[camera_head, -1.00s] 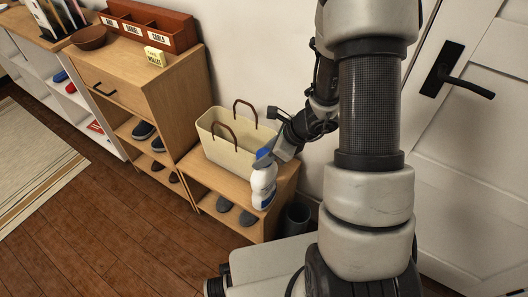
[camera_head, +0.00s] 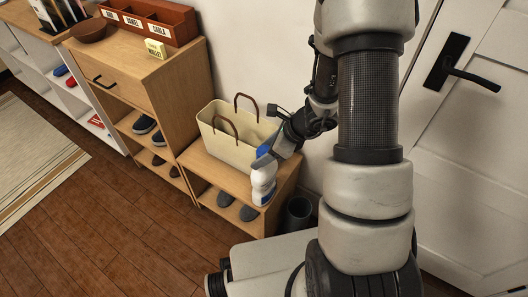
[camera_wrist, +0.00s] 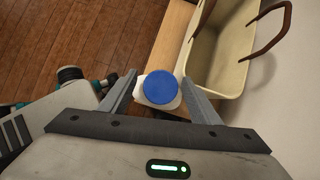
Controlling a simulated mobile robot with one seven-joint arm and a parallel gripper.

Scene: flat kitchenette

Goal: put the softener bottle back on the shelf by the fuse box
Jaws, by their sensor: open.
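The softener bottle (camera_head: 262,184) is white with a blue cap and stands upright at the front edge of the low wooden bench (camera_head: 220,172). In the wrist view its round blue cap (camera_wrist: 160,88) is seen from above. My gripper (camera_head: 267,160) is at the bottle's upper part in the head view and partly hides it. In the wrist view my gripper (camera_wrist: 161,84) is open, with one finger on each side of the bottle. I cannot tell whether either finger touches it. No fuse box or shelf beside one is recognisable here.
A cream basket (camera_head: 222,143) with brown handles stands on the bench close behind the bottle. Dark shoes (camera_head: 225,199) lie under the bench. A dark bin (camera_head: 298,214) stands at its right end, near a white door (camera_head: 480,130). Wooden floor is clear at the left.

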